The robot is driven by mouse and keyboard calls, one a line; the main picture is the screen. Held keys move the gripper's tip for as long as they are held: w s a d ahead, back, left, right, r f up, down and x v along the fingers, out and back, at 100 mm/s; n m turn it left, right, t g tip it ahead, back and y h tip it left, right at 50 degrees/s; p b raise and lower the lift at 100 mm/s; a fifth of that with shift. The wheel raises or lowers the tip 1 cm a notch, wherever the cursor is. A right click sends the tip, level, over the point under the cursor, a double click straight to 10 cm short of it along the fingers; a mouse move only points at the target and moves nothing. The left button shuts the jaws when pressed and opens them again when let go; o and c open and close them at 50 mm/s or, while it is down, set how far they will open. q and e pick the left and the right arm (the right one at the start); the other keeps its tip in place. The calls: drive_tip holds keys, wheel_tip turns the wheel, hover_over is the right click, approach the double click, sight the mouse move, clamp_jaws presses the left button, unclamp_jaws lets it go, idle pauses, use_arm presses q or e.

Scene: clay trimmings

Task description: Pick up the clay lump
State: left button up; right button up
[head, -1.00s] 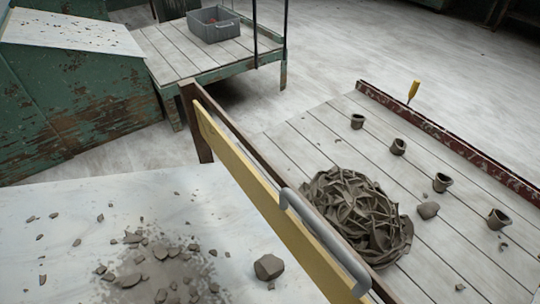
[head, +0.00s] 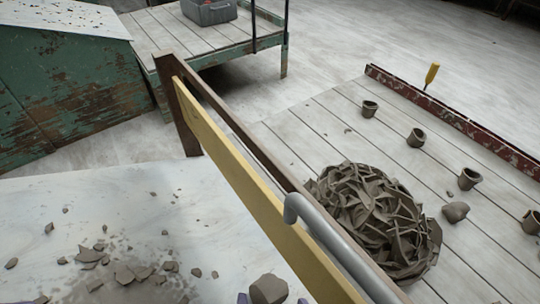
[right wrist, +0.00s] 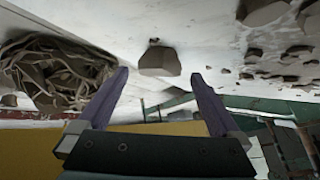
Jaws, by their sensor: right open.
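A grey-brown, blocky clay lump (head: 268,287) rests on the pale tabletop at the bottom edge of the head view. It also shows in the right wrist view (right wrist: 159,61), at upper middle. My right gripper (head: 272,299) barely enters the head view, with one purple fingertip on each side of the lump's lower part. In the right wrist view the jaws (right wrist: 160,76) are open and empty, and the lump appears beyond the fingertips, between their lines. I cannot tell whether either finger touches it. My left gripper is not in view.
A yellow board (head: 236,174) with a grey pipe handle (head: 330,240) stands right of the lump. Beyond it, a slatted table holds a heap of clay trimmings (head: 376,215), several small pots and another lump (head: 455,211). Clay scraps (head: 125,273) litter the tabletop left of the lump.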

sight(270, 294)
drive_tip(key=b+x, duration=0.1)
drive_tip(key=x, duration=0.3)
drive_tip(key=shift+r+b, duration=0.1)
drive_tip(key=shift+b, duration=0.25)
drive_tip(key=shift+d, duration=0.1)
drive_tip(key=shift+r, duration=0.1)
drive_tip(key=c, duration=1.3)
drive_tip(key=shift+r, duration=0.1)
